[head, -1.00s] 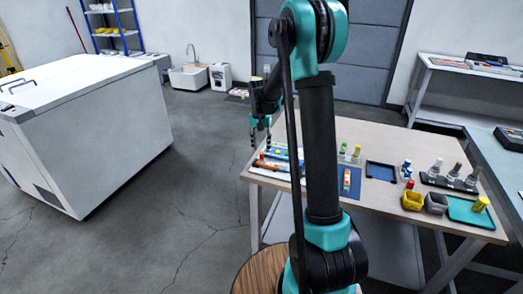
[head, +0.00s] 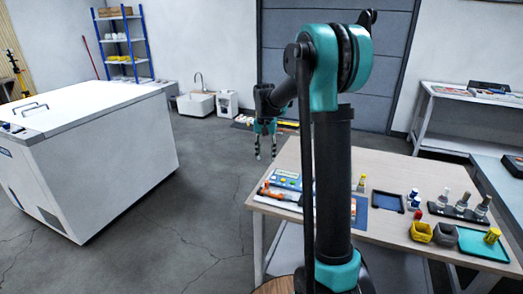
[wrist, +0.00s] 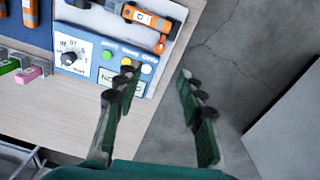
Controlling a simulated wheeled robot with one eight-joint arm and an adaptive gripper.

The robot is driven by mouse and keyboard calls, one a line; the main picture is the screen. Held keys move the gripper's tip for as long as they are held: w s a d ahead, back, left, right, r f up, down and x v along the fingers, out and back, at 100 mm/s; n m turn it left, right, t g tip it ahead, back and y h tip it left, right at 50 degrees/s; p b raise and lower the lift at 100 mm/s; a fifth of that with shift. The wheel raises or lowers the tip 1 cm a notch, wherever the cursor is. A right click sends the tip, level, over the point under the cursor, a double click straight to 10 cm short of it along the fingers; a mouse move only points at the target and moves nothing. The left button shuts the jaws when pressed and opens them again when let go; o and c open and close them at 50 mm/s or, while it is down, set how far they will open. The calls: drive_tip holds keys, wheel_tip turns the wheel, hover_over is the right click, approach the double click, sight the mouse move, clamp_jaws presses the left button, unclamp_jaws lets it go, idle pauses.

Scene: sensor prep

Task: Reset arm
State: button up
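My gripper (head: 265,145) hangs at the left edge of the wooden table (head: 386,167) in the head view, above it. In the wrist view my gripper (wrist: 158,92) has its two dark green fingers spread apart with nothing between them. Below it lies the table's edge and bare grey floor (wrist: 233,50). My teal and black arm rises in front of the table in the head view and hides part of it.
A blue panel (wrist: 93,72) with a dial and coloured buttons lies beside the left finger, with an orange tool (wrist: 145,17) near it. Yellow (head: 421,232) and grey bins stand on the table's right. A white chest (head: 100,150) stands left; floor between is free.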

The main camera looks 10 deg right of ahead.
drive_tip(key=s+d+f+n+t, duration=0.1)
drive_tip(key=s+f, duration=0.2)
drive_tip(key=s, duration=0.7)
drive_tip(key=s+d+f+n+t, duration=0.2)
drive_tip(key=s+f, duration=0.1)
drive_tip(key=s, duration=0.7)
drive_tip(key=s+d+f+n+t, duration=0.1)
drive_tip(key=s+f, duration=0.3)
drive_tip(key=s, duration=0.7)
drive_tip(key=shift+d, duration=0.3)
